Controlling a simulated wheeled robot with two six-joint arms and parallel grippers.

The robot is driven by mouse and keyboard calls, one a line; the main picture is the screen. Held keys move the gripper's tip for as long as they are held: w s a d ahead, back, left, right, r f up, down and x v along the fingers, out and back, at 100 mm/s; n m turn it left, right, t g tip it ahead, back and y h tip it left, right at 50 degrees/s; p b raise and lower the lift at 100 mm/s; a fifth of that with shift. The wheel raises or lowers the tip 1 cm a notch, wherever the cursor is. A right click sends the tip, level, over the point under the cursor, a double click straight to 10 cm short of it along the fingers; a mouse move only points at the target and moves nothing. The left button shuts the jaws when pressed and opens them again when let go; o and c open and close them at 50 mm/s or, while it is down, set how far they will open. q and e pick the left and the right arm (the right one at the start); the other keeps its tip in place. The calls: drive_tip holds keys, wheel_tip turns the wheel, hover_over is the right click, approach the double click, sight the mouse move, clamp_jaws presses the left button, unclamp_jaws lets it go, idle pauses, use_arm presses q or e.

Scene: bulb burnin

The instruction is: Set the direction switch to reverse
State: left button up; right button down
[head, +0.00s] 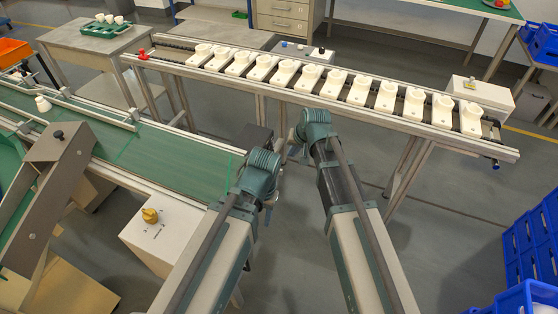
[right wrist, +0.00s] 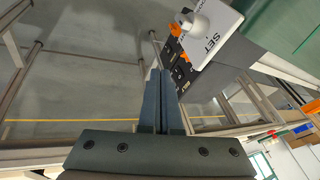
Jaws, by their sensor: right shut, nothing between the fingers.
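In the head view my right gripper (head: 287,157) is small, beside a dark box (head: 251,138) at the conveyor's end. My left gripper (head: 270,203) is mostly hidden by its wrist.
A green conveyor belt (head: 175,158) runs along the left. A white box with a yellow knob (head: 150,215) stands beside it. A rack (head: 385,122) with several white lamp holders crosses the back. Blue crates (head: 527,240) stand at right. Open floor (head: 450,215) lies between.

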sight(273, 144)
use_arm(q)
wheel_tip(273, 144, down, 6)
drive_tip(key=b, duration=0.3)
drive_tip(key=shift+r, duration=0.25)
use_arm(e)
drive_tip(key=w+d+f+m+t, duration=0.1)
drive_tip(key=w+f+m+t, duration=0.1)
drive_tip(key=w, duration=0.6)
drive_tip(key=shift+w+d+f+y, duration=0.15)
drive_tip(key=shift+d+f+y, duration=0.25)
drive_tip(key=shift+f, duration=0.3)
use_arm(q)
drive_tip(key=shift+b, duration=0.35)
use_arm(e)
drive_tip(key=shift+f, duration=0.1)
use_arm(q)
wheel_tip(273, 144, down, 9)
drive_tip(key=b, duration=0.8)
drive_tip(key=shift+r, duration=0.15)
use_arm(e)
drive_tip(key=w+a+f, duration=0.6)
drive_tip(key=f, duration=0.2)
drive_tip(key=shift+w+a+f, duration=0.25)
use_arm(q)
drive_tip(key=shift+b, duration=0.3)
